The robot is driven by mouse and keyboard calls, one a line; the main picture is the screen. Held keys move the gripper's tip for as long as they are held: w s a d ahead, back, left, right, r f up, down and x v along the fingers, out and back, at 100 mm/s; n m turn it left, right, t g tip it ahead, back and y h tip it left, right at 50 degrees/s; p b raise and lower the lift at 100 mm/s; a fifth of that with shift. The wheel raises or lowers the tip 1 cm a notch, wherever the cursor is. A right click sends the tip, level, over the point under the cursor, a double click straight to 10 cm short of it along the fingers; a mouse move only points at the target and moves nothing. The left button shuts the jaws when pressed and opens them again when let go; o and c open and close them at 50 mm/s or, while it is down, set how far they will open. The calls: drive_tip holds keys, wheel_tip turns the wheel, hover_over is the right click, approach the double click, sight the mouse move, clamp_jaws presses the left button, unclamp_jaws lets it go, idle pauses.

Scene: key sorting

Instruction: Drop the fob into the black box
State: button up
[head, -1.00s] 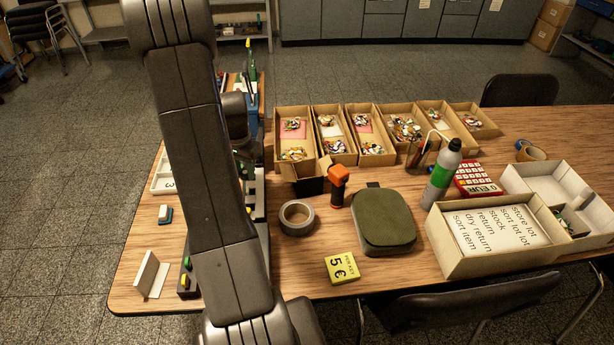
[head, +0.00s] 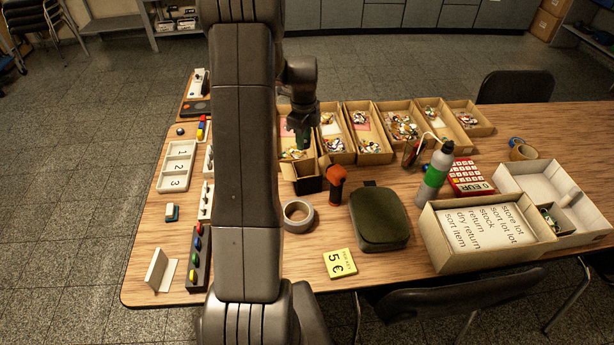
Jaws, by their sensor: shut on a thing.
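My gripper (head: 302,128) hangs above the row of cardboard trays, a little behind and above the black box, as it looks in the head view. The gripper is apart from the box.
An orange and black upright device (head: 334,185) stands close to the box's right. A tape roll (head: 298,216), a green pouch (head: 379,220) and a yellow price card (head: 340,263) lie nearer. Cardboard trays (head: 375,155) with small items stand behind.

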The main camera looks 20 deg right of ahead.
wheel_tip(320, 180, down, 6)
drive_tip(key=b, duration=0.3)
drive_tip(key=shift+b, duration=0.3)
drive_tip(key=o, duration=1)
wheel_tip(320, 180, up, 14)
drive_tip(key=shift+f+b, duration=0.1)
drive_tip(key=shift+b, duration=0.65)
